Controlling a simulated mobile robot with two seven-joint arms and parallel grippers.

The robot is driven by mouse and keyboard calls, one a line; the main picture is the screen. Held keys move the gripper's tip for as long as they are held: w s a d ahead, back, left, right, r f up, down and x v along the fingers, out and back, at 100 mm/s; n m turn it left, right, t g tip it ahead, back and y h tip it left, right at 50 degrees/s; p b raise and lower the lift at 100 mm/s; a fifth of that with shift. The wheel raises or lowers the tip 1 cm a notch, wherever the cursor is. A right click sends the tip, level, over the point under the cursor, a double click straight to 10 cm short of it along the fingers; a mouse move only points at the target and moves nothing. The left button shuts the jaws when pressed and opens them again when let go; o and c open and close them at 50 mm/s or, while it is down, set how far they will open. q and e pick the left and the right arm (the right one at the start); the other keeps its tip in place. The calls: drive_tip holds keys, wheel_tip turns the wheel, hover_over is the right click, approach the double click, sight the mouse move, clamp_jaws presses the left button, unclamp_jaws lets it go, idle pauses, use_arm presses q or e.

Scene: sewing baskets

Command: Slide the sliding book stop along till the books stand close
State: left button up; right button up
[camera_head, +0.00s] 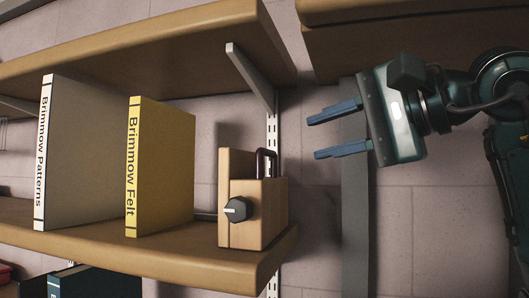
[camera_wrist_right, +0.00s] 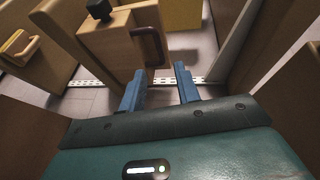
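The sliding book stop (camera_head: 262,212) is a wooden block near the right end of a wooden shelf, with a dark knob (camera_head: 237,209) on its front and a dark handle (camera_head: 267,162) on its right side. A white book, "Brimmow Patterns" (camera_head: 85,150), and a yellow book, "Brimmow Felt" (camera_head: 165,165), stand upright to its left, with gaps between all three. My right gripper (camera_head: 333,131) is open and empty, up and right of the stop. In the right wrist view its open fingers point toward the stop (camera_wrist_right: 122,50) and its handle (camera_wrist_right: 148,46), apart from it. My left gripper is not in view.
The wooden shelf (camera_head: 160,258) ends just right of the stop. Another shelf (camera_head: 150,50) hangs above, with a grey bracket (camera_head: 250,75). A grey upright (camera_head: 355,200) stands right of the shelf. A dark book (camera_head: 95,281) shows below.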

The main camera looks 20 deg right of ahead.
sight(271, 152)
drive_tip(key=p+x, duration=0.1)
drive_tip(key=x, duration=1)
drive_tip(key=shift+f, duration=0.1)
drive_tip(key=shift+c, duration=0.3)
clamp_jaws()
